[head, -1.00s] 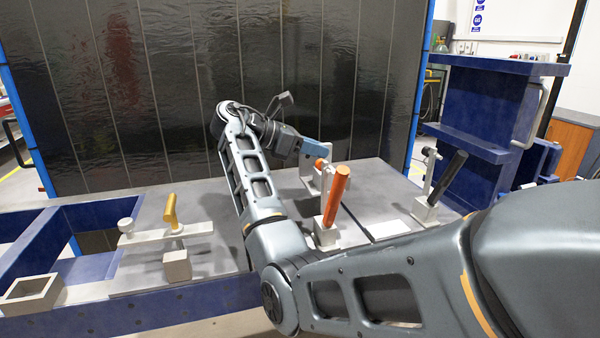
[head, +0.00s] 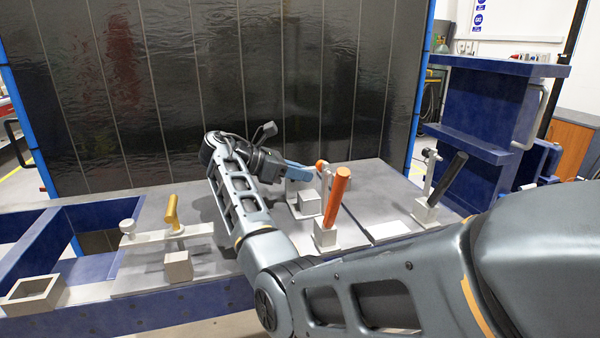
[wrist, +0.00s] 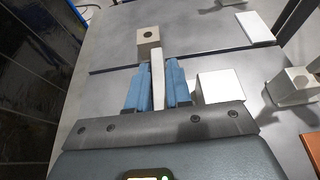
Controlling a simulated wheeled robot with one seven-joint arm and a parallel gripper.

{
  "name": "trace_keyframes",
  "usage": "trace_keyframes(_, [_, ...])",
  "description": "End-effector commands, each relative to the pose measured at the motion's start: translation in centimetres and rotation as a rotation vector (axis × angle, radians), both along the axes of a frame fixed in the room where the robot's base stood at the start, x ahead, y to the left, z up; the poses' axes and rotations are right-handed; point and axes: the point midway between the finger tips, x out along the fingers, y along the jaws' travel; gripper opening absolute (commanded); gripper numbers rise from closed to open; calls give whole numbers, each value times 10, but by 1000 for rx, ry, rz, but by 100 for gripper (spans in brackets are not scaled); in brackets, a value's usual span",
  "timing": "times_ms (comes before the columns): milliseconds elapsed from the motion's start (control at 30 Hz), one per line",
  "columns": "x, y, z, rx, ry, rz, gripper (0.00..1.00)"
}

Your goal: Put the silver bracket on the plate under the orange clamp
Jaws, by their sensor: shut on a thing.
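My gripper (wrist: 157,85) has blue fingers shut on the silver bracket (wrist: 157,72), which shows as a narrow pale strip between them in the wrist view. In the head view my gripper (head: 299,167) is low over the plate (head: 372,180), behind and left of the orange clamp (head: 335,198). The bracket is mostly hidden there, and I cannot tell whether it touches the plate. The clamp's orange handle leans upright above its grey base. A block with a dark hole (wrist: 148,37) shows beyond the strip; I cannot tell whether they are joined.
A pale block (wrist: 220,87) is close beside the right finger. A black-handled clamp (head: 450,178) stands to the right, and a yellow-handled fixture (head: 172,212) to the left. A white pad (head: 388,230) lies right of the orange clamp. A dark panel (head: 200,90) closes off the back.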

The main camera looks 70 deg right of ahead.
Motion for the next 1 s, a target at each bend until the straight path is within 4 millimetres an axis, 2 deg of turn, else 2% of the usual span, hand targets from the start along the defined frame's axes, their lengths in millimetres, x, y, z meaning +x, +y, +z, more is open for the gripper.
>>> trace_keyframes(33, [0,0,-1,1,1,0,20])
trace_keyframes(300, [0,0,-1,1,1,0,45])
trace_keyframes(633, [4,3,5,1,1,2,45])
trace_keyframes(900, [31,26,24,1,2,3,45])
trace_keyframes(1000, [41,35,25,0,2,2,45])
